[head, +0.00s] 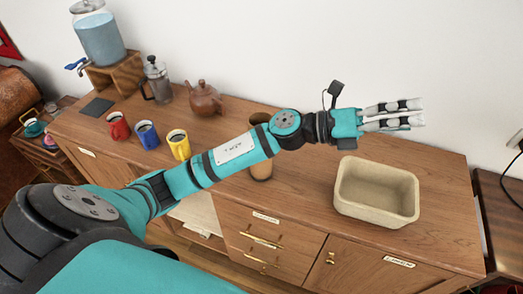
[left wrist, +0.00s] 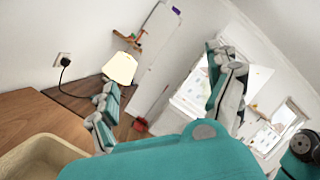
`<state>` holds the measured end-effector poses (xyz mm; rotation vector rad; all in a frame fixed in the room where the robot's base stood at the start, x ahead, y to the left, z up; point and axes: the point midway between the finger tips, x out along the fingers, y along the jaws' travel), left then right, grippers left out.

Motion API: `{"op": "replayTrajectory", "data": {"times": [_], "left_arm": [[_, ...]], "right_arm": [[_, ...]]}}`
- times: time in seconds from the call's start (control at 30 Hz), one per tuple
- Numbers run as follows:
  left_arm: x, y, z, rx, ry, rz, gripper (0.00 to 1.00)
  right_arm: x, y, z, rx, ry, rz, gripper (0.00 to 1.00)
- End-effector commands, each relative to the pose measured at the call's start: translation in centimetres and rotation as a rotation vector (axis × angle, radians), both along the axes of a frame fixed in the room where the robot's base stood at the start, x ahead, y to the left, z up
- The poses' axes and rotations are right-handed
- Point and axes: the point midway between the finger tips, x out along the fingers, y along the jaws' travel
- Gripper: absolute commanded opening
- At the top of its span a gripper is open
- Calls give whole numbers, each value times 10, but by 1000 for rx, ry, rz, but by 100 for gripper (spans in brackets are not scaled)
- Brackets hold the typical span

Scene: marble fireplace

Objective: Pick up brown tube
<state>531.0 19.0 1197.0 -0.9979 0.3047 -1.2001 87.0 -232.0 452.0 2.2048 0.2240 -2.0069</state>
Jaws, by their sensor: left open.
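The brown tube (head: 261,170) stands on the wooden sideboard in the head view. My left forearm crosses in front of it and hides its middle; only its top and lower part show. My left gripper (head: 422,112) is open and empty, to the right of the tube, with its fingers pointing right. It appears above the back of the sideboard. In the left wrist view the two fingers (left wrist: 165,95) are spread wide with nothing between them. The tube does not show there. My right gripper is not in view.
A beige bin (head: 347,203) stands at the right on the sideboard (head: 440,215). Red (head: 118,126), blue (head: 148,135) and yellow (head: 178,145) mugs, a teapot (head: 204,99), a French press (head: 157,80) and a water dispenser (head: 100,40) stand left. Bare wood lies right of the bin.

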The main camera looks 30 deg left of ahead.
Motion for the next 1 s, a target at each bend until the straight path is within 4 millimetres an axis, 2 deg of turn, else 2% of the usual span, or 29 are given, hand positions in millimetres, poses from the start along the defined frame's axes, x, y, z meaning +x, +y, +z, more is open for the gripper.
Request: {"op": "replayTrajectory", "data": {"times": [0.07, 0.17, 0.27, 0.33, 0.4, 0.5, 0.6, 0.7, 0.77, 1.0], "left_arm": [[-12, -8, -7, 275, -208, -134, 89], [-19, 10, -35, 643, -405, -299, 89], [-11, 64, -61, 1024, -517, -446, 89], [-3, 117, -70, 1278, -533, -536, 89], [2, 173, -66, 1495, -505, -607, 89], [2, 241, -51, 1724, -419, -684, 89], [-2, 284, -35, 1856, -336, -729, 89], [-7, 304, -29, 1911, -287, -754, 89], [-8, 307, -34, 1921, -276, -762, 89], [-10, 306, -81, 1915, -275, -768, 89]], "right_arm": [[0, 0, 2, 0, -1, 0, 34], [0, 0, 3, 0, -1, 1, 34], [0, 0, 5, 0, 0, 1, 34], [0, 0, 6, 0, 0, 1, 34], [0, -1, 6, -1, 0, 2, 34], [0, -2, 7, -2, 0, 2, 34], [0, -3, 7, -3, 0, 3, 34], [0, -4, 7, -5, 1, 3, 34], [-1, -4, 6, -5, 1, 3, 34], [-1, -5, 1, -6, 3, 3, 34]]}}
